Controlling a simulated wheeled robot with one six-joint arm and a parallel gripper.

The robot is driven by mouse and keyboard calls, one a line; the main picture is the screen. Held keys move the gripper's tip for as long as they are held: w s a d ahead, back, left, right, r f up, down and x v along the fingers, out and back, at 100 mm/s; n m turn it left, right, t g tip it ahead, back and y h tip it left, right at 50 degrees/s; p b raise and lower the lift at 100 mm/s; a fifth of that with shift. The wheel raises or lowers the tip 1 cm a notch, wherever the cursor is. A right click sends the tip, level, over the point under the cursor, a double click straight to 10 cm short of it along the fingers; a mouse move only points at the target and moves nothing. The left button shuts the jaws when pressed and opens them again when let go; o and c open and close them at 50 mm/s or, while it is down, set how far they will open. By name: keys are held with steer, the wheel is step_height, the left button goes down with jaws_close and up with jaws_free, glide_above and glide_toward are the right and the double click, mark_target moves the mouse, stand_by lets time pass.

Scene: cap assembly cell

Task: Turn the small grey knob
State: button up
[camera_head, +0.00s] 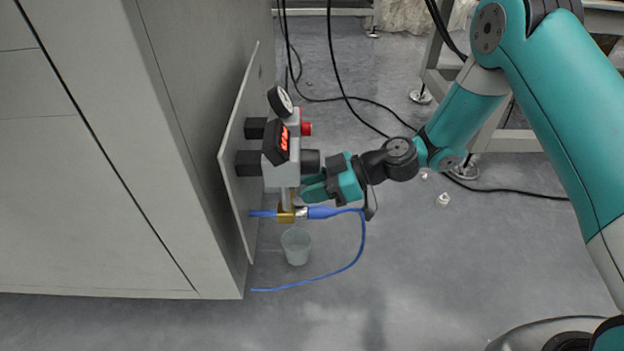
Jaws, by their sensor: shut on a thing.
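My gripper (307,188), with teal fingers, reaches in from the right to the lower right of a valve assembly (275,176) on the upright panel. Its fingers are closed at the assembly, just below a dark cylinder (310,162) and above the brass fitting (286,215). The small grey knob is not clearly visible; the fingers cover the spot they grip. Its angle cannot be told. A red-lit display (284,139), a round gauge (280,101) and a red button (306,128) sit higher on the assembly.
A blue hose (361,240) loops from the brass fitting below my gripper. A clear cup (296,245) stands under the fitting. A large grey cabinet (100,180) fills the left. Black cables (345,95) hang behind. Open floor (440,270) lies to the lower right.

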steer(key=o, duration=0.9)
steer(key=shift+o, duration=0.2)
steer(key=p+v, duration=0.9)
steer(key=v, duration=0.8)
steer(key=shift+d, duration=0.15)
steer(key=shift+r, duration=0.1)
